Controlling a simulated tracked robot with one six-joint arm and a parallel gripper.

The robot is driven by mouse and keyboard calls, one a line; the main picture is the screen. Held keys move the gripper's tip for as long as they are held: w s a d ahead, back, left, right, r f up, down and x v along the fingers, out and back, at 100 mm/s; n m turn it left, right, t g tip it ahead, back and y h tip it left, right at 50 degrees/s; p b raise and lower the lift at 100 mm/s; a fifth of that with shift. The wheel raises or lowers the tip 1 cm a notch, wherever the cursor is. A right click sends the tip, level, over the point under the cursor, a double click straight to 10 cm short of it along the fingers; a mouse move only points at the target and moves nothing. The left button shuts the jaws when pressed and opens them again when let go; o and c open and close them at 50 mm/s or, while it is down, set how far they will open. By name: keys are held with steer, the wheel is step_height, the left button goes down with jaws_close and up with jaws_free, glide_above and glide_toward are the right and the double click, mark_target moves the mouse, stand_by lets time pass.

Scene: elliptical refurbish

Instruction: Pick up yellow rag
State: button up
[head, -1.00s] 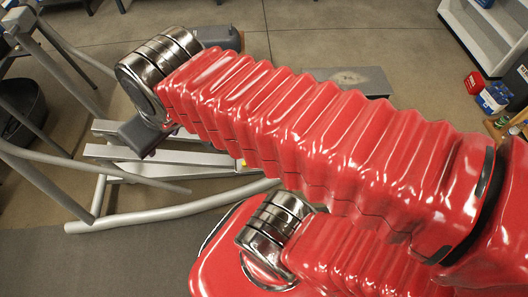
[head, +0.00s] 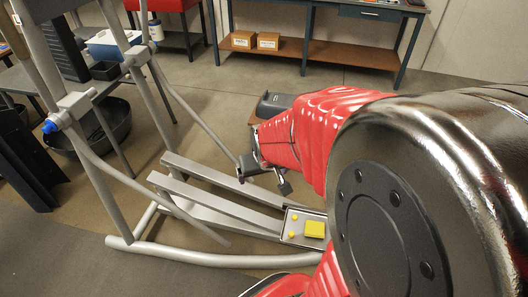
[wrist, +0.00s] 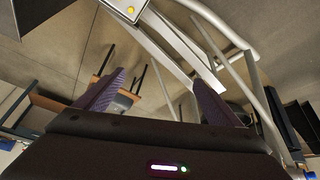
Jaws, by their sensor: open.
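The yellow rag (head: 314,229) looks like a small folded square. It lies in a shallow grey tray (head: 289,237) at the near end of the exercise machine's foot bars. My gripper (head: 263,184) is open and empty, above the foot bars, up and left of the rag in the head view and apart from it. In the wrist view my gripper's (wrist: 159,78) two fingers are spread with nothing between them. The tray's corner shows at the top edge there, with a small round yellow thing (wrist: 131,10) in it. I cannot make out the rag in the wrist view.
Small round yellow things (head: 292,235) lie beside the rag in the tray. The exercise machine's grey frame (head: 195,258) and foot bars (head: 215,180) surround the space left of my arm. A workbench (head: 320,48) with small boxes stands behind.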

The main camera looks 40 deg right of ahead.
steer(key=s+d+f+m+g, duration=0.1)
steer(key=s+d+f+m, duration=0.15)
steer(key=d+f, duration=1)
steer(key=s+d+f+m, duration=0.1)
steer(key=s+d+f, duration=0.1)
steer(key=s+f, duration=0.2)
steer(key=s+d+f+m+h, duration=0.1)
steer(key=s+f, duration=0.4)
steer(key=f, duration=0.6)
steer(key=shift+d+f+g, duration=0.25)
steer(key=shift+d+g, duration=0.05)
steer(key=shift+d, duration=0.15)
steer(key=shift+m, duration=0.25)
glide_above(315, 227)
steer(key=s+a, duration=0.2)
steer(key=shift+f, duration=3.95)
steer(key=shift+x, duration=2.6)
steer(key=shift+c, duration=0.2)
